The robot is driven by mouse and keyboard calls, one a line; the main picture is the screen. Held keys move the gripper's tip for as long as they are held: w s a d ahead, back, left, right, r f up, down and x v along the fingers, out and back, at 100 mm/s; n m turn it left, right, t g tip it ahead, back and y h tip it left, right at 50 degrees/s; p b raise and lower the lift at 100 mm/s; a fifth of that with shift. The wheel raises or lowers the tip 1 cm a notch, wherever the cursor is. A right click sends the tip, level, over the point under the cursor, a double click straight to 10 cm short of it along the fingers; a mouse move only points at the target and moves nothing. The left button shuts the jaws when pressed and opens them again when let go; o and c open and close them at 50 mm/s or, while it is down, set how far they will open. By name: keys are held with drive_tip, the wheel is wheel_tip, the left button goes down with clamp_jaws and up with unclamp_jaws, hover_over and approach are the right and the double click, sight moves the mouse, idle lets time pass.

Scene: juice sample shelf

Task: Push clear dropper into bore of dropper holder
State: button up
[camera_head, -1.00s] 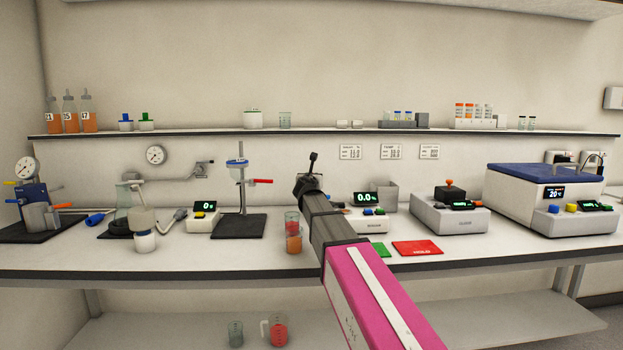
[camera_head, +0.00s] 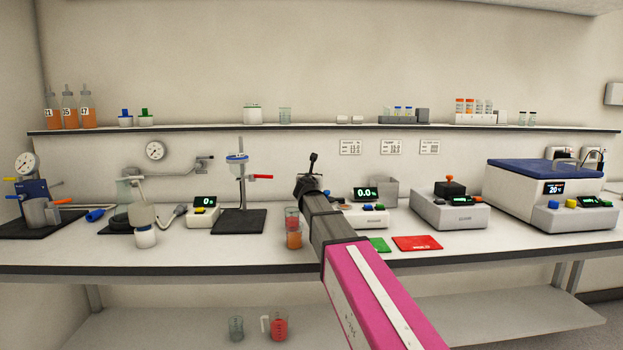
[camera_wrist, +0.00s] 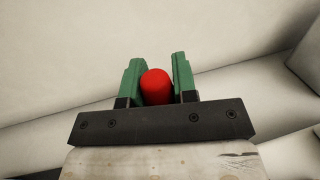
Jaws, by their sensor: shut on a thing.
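In the wrist view my gripper (camera_wrist: 156,78) has its two green fingers closed on a red rounded bulb (camera_wrist: 156,88), which looks like the top of the dropper. Its clear lower part does not show. In the head view my gripper's end of the arm (camera_head: 309,184) is above the bench and is seen from behind; the fingers and the held thing are hidden there.
A stand with a red-handled clamp (camera_head: 241,190) is farther left. A scale (camera_head: 365,217) and a grey container (camera_head: 384,191) are right of my gripper. The shelf (camera_head: 210,128) runs above the bench.

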drive_tip(key=o, duration=0.7)
drive_tip(key=shift+o, duration=0.2)
drive_tip(key=shift+s, duration=0.1)
